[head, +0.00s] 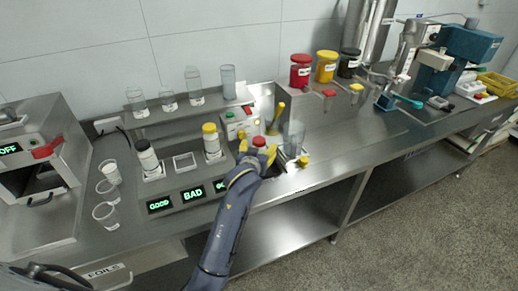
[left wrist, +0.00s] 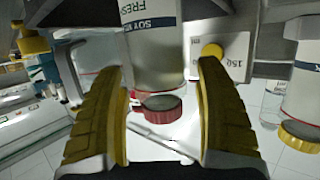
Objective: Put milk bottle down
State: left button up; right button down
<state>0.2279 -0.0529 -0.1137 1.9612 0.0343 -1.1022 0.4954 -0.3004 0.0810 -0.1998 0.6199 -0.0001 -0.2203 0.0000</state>
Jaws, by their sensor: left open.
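The milk bottle is white with a red cap (head: 259,141); in the head view mostly its cap shows, the rest is hidden behind my gripper. In the left wrist view the bottle (left wrist: 152,50) appears cap-down, with printed label text and the red cap (left wrist: 162,108). My left gripper (head: 257,151) is open, its yellow fingers on either side of the bottle. In the left wrist view the gripper (left wrist: 163,72) shows gaps beside the cap. What is under the bottle is hidden. My right gripper is not in view.
A black-capped bottle (head: 148,158) and a yellow-capped bottle (head: 211,142) stand left on the station with lit signs, an empty square slot (head: 184,163) between them. Several clear cups stand at left.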

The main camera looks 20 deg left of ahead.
pick_arm(q)
jog(key=shift+r, duration=0.1)
jog(key=v, duration=1.2)
jog(key=shift+d, duration=0.15)
